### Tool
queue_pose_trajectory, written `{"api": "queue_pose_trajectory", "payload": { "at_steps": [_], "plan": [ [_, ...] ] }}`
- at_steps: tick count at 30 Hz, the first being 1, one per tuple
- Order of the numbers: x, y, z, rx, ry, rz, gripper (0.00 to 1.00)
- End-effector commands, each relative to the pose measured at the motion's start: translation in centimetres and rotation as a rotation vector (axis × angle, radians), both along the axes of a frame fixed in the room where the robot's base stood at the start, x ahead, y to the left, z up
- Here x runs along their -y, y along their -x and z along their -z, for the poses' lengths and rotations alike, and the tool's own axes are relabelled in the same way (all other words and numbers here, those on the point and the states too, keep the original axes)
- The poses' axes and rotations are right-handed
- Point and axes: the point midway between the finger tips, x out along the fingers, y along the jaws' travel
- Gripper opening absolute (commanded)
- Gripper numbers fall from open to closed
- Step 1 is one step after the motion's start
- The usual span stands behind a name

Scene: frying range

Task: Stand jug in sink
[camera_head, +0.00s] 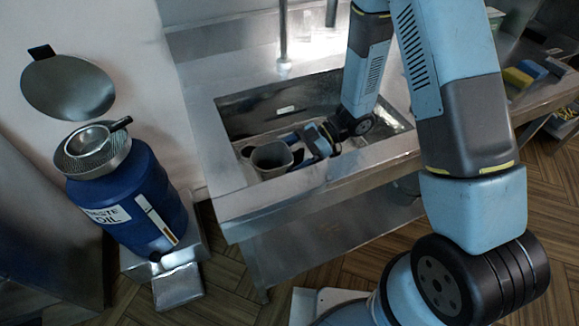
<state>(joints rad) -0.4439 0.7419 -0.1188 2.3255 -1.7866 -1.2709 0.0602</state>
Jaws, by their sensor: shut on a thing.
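The jug (270,158) is a grey, open-topped vessel inside the sink (235,103), near its front left corner. It looks roughly upright, with its mouth facing up. My gripper (300,154) reaches down into the sink from the right and is shut on the jug at its right side. The jug's lower part is hidden by the sink's front edge, so I cannot tell whether its base touches the sink floor.
A blue waste oil drum (122,205) with a strainer (90,143) on top stands left of the sink. A tap (284,40) rises behind the basin. Yellow and blue blocks (520,76) lie on the right counter. The sink's left rim is clear.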

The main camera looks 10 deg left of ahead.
Motion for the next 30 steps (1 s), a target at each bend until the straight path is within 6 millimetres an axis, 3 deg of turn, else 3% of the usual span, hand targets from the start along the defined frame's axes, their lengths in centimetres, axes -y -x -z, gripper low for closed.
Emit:
{"api": "queue_pose_trajectory", "payload": {
  "at_steps": [5,15,26,27,30],
  "plan": [
    [0.0,0.0,0.7,-0.002,0.000,0.001,0.40],
    [0.1,-0.1,4.2,-0.001,0.000,0.003,0.40],
    [0.1,-0.1,4.5,0.000,-0.001,0.003,0.40],
    [0.1,-0.1,4.6,0.000,0.000,0.002,0.94],
    [0.1,-0.1,4.5,0.000,0.000,0.002,1.00]
  ]
}}
